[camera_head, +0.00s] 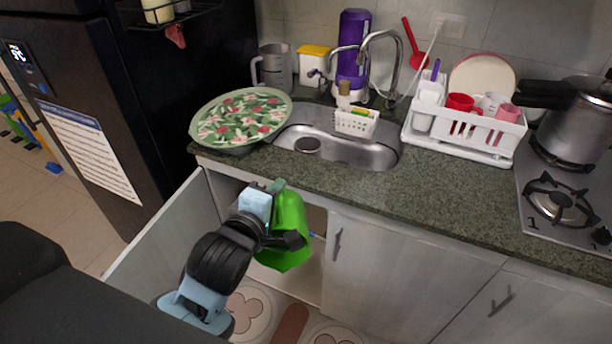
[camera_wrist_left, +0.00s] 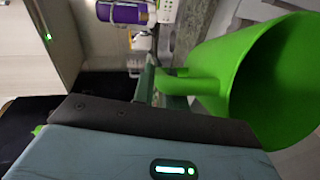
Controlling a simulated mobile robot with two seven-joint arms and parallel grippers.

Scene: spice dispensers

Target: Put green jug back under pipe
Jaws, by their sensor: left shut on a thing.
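The bright green jug (camera_head: 291,222) is in my left gripper (camera_head: 273,212), in front of the open cabinet under the sink. In the left wrist view, the jug (camera_wrist_left: 235,75) fills the right side with its wide mouth in view and lies sideways in that picture. The fingers (camera_wrist_left: 163,88) are shut at its handle (camera_wrist_left: 190,84). The pipe under the sink cannot be made out; my arm and the jug cover much of the opening. My right gripper is not in view.
An open cabinet door (camera_head: 150,240) stands left of my arm, and a closed door (camera_head: 400,270) is to the right. The counter edge (camera_head: 400,205) runs above the jug. The sink (camera_head: 370,150), a floral tray (camera_head: 240,115) and a dish rack (camera_head: 465,130) are on top.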

